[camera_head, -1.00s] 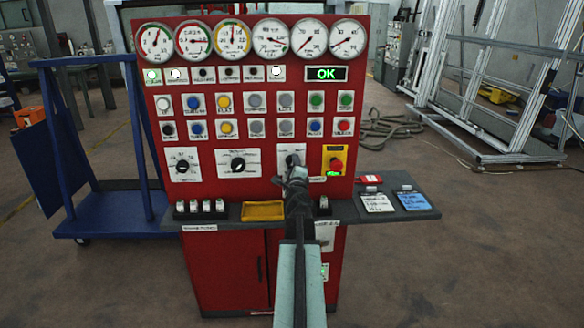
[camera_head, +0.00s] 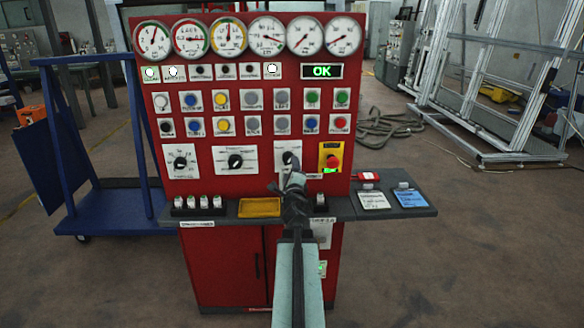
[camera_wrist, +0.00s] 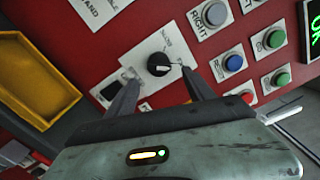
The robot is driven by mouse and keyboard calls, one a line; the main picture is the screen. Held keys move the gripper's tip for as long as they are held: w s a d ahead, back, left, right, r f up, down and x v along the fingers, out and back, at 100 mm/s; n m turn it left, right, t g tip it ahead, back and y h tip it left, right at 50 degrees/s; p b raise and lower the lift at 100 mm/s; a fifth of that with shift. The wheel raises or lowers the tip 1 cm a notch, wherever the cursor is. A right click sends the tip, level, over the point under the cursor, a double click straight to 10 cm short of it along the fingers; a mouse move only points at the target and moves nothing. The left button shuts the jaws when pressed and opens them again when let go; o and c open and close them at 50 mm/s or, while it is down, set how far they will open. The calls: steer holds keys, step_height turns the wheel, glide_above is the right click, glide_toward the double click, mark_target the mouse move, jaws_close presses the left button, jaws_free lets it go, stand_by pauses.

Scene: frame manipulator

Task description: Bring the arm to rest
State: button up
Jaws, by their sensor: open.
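A red control panel (camera_head: 205,180) stands in front of me in the head view. My gripper (camera_head: 295,176) is in front of its lower right part, just below a black rotary knob (camera_head: 288,159) on a white plate. In the wrist view the open fingers of my gripper (camera_wrist: 158,80) lie on either side of the lower part of that knob (camera_wrist: 158,64). Nothing is held between them. The fingertips look apart from the knob, but the exact gap is hard to tell.
A grey shelf (camera_head: 345,208) juts out below the panel with a yellow tray (camera_head: 260,207), small switches and cards. A red emergency button (camera_head: 333,161) sits right of the knob. A blue cart (camera_head: 110,210) stands at left.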

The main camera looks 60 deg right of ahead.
steer(key=shift+v, duration=0.9)
steer(key=shift+w+a, duration=0.1)
